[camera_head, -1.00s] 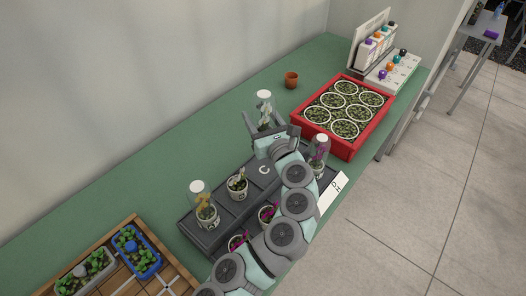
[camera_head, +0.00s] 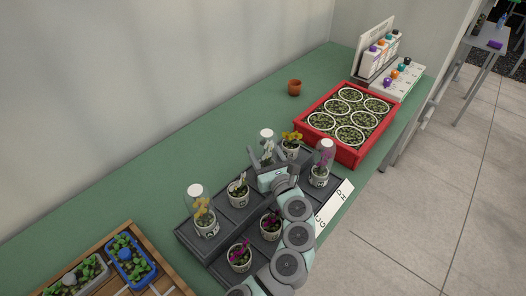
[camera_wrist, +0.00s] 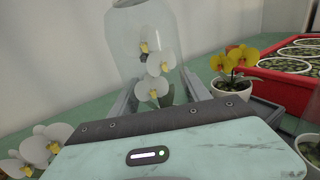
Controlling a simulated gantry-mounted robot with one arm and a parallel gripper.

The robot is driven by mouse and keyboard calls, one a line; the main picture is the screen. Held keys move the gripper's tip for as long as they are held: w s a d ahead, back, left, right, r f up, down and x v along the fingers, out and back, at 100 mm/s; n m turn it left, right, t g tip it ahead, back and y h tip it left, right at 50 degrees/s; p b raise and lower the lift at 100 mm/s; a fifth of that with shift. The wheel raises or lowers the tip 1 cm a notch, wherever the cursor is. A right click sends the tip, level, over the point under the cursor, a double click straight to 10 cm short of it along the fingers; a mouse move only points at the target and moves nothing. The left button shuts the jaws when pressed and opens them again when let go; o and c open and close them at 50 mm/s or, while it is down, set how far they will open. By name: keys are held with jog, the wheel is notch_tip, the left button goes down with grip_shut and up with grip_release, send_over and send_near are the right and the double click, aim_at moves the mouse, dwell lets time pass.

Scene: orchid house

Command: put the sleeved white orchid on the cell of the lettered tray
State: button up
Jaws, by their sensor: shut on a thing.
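The sleeved white orchid (camera_head: 267,143) has white blooms inside a clear sleeve. It also shows upright in the wrist view (camera_wrist: 146,42). My gripper (camera_head: 266,162) is shut on it, with one finger on each side in the wrist view (camera_wrist: 160,97). The dark grey lettered tray (camera_head: 190,232) holds several potted orchids. The held orchid is over the far row of the tray, between the unsleeved white orchid (camera_head: 238,191) and the unsleeved yellow orchid (camera_head: 292,139). My gripper hides the cell beneath and the pot's base, so I cannot tell whether it touches the tray.
A sleeved yellow orchid (camera_head: 201,210) and a sleeved magenta orchid (camera_head: 324,158) stand on the tray. Unsleeved magenta orchids (camera_head: 270,222) are in the near row. A red crate (camera_head: 341,152) lies beyond. A terracotta pot (camera_head: 295,88) stands on the green bench (camera_head: 222,125).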

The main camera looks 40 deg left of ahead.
jog(key=shift+f, duration=0.2)
jog(key=o, duration=1.5)
jog(key=shift+o, duration=0.2)
